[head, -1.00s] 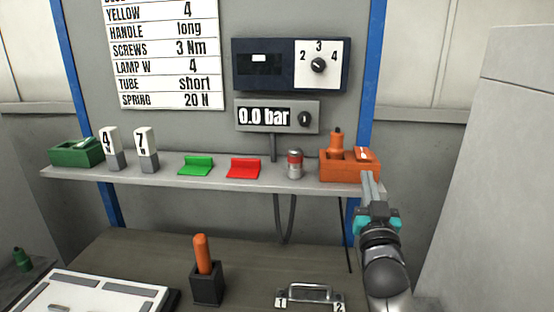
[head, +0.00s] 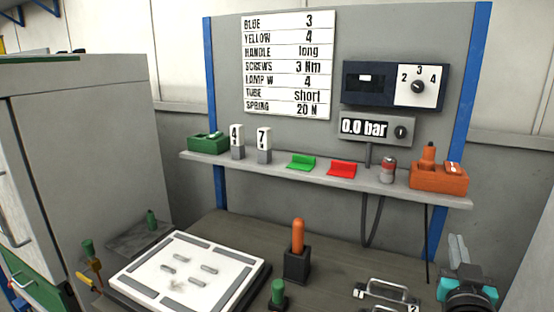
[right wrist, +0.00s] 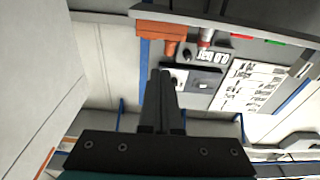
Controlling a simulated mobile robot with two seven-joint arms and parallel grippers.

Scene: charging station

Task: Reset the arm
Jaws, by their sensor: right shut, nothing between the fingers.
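My right gripper (head: 460,255) is at the lower right of the head view, in front of and below the orange charging box (head: 440,178). Its fingers are together and hold nothing. In the right wrist view the shut fingers (right wrist: 160,80) point toward the shelf, with the orange box (right wrist: 160,31) beyond them. The arm behind the gripper is mostly cut off by the head view's edge. My left gripper is not in view.
A shelf (head: 320,184) carries a green box (head: 208,143), two numbered blocks, green and red holders and a small can (head: 388,170). On the bench stand a white board (head: 185,270), an orange-handled tool (head: 298,236) in a black holder and a metal handle (head: 388,291).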

